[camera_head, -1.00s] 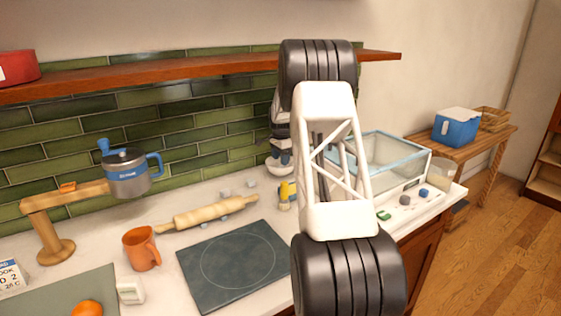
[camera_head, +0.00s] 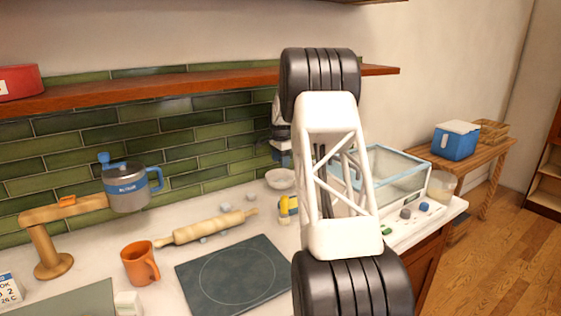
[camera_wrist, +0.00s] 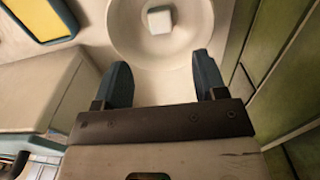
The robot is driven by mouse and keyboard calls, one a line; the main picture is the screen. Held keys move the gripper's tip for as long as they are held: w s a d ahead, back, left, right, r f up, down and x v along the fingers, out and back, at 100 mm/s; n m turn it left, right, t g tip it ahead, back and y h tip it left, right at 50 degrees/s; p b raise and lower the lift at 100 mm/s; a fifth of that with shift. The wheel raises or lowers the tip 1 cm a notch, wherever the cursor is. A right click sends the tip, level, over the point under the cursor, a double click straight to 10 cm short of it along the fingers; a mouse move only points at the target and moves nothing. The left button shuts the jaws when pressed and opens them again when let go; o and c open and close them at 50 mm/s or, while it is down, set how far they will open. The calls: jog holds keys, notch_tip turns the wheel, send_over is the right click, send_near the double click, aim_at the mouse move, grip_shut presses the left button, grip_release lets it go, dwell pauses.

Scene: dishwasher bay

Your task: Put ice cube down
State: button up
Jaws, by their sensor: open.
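A white bowl (camera_head: 280,179) stands on the counter near the tiled wall, partly hidden by my arm. In the wrist view the bowl (camera_wrist: 128,38) lies just beyond my fingertips. A pale ice cube (camera_wrist: 159,20) lies inside it, apart from both fingers. My gripper (camera_wrist: 162,72) is open, with nothing between its two blue-grey fingers. In the head view my gripper is mostly hidden behind my arm, above the bowl.
Two small pale cubes, one of them here (camera_head: 225,207), lie behind the rolling pin (camera_head: 205,229). A yellow item (camera_head: 288,209) stands close to the bowl. A glass-sided box (camera_head: 395,172) is to the right. A wooden shelf (camera_head: 180,88) runs above.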

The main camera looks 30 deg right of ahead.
jog(key=shift+a, duration=0.1)
dwell(0.3)
jog(key=s+a+r+n+t, duration=0.1)
jog(key=s+a+r+n, duration=0.3)
jog(key=s+a, duration=0.55)
jog(key=s+a+r+n+t, duration=0.1)
jog(key=s+a+r+n, duration=0.1)
jog(key=s+a+r, duration=0.55)
jog(key=s+a+r+n, duration=0.3)
jog(key=s+a+r, duration=0.1)
jog(key=s+a, duration=0.7)
jog(key=s+a+f+n, duration=0.2)
jog(key=s+a, duration=0.3)
jog(key=s, duration=0.6)
jog(key=s+a+f+n, duration=0.2)
jog(key=s+a+n, duration=0.2)
jog(key=s, duration=0.7)
jog(key=s+a+f+n, duration=0.2)
jog(key=s+a, duration=0.5)
jog(key=s, duration=0.4)
jog(key=shift+s+f+n+t, duration=0.25)
jog(key=shift+f+n+t, duration=0.05)
jog(key=shift+n, duration=0.1)
